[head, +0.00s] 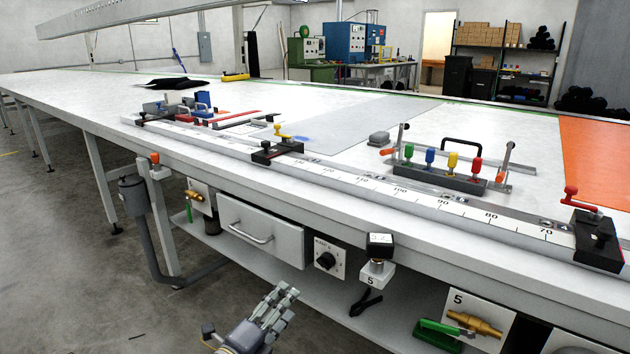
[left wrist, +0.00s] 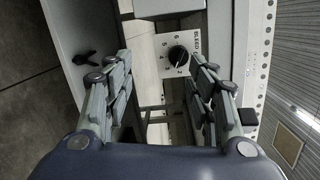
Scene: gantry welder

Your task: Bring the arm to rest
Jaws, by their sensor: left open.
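My left gripper (head: 284,298) is in front of the long white table, low in the head view, below the drawer and the dial plate. In the left wrist view the two fingers of my left gripper (left wrist: 159,62) stand apart with nothing between them. A white plate marked BLEED with a black dial (left wrist: 178,54) shows beyond the fingertips, apart from them. The same dial (head: 326,260) is on the table's front side in the head view. My right gripper is not in view.
The table front carries a drawer (head: 262,232), a black-capped button (head: 380,246), a brass valve plate (head: 475,318) and a grey conduit (head: 150,230). A lower shelf (head: 300,287) runs underneath. Open concrete floor (head: 60,250) lies to the left.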

